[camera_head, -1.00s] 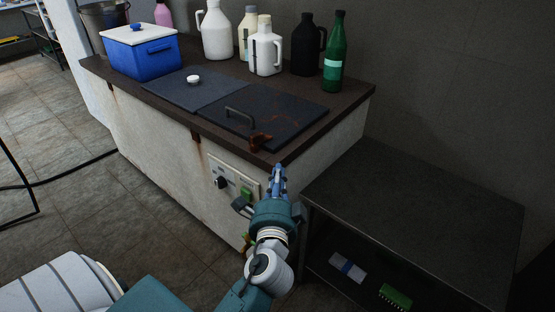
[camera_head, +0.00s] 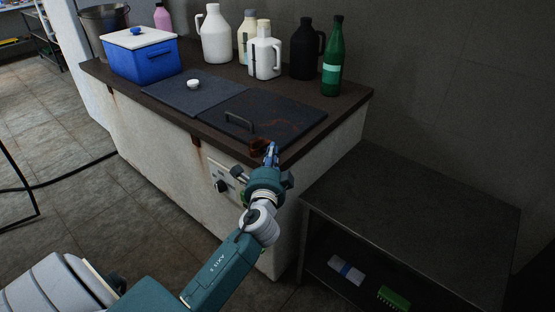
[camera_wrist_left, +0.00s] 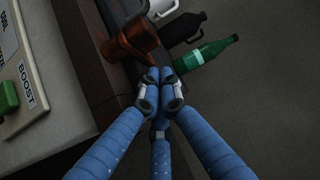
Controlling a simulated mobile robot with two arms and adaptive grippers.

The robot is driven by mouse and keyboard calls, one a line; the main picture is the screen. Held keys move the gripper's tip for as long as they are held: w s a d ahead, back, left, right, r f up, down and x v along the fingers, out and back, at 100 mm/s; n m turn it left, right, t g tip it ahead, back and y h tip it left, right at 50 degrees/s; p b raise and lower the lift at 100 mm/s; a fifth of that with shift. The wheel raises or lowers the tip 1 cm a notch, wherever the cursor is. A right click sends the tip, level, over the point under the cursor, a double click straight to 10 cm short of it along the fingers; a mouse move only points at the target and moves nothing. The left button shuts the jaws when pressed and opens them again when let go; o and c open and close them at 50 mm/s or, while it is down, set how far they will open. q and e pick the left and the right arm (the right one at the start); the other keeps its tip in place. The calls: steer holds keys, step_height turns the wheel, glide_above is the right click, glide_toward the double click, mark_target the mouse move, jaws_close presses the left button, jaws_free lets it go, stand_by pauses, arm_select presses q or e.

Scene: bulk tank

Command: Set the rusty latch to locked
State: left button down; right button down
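The rusty latch (camera_head: 258,146) is a brown-orange piece at the front edge of the tank top, by the dark right-hand lid (camera_head: 285,115) with its bar handle (camera_head: 240,122). My left gripper (camera_head: 271,153) is just right of the latch, in front of the edge, and partly covers the area. In the left wrist view the latch (camera_wrist_left: 134,40) is a rusty block just beyond and left of the fingertips (camera_wrist_left: 159,78). The blue fingers meet at their tips with nothing seen between them. Whether they touch the latch I cannot tell. My right gripper is out of view.
A control panel (camera_head: 218,172) is on the front wall below the latch. Several bottles, including a green one (camera_head: 333,60), and a blue box (camera_head: 140,57) stand at the back and left. A dark low table (camera_head: 415,210) with a bare top is at right.

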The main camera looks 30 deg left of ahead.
arm_select(q)
steer(key=shift+w+a, duration=0.15)
steer(key=shift+a, duration=0.25)
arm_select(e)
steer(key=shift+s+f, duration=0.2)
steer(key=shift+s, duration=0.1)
arm_select(q)
steer(key=shift+a, duration=0.1)
steer(key=shift+w+a+n+g+y+b, duration=0.3)
steer(key=shift+w+n+g+y+b, duration=0.1)
steer(key=shift+n+y, duration=0.15)
steer(key=shift+a, duration=0.1)
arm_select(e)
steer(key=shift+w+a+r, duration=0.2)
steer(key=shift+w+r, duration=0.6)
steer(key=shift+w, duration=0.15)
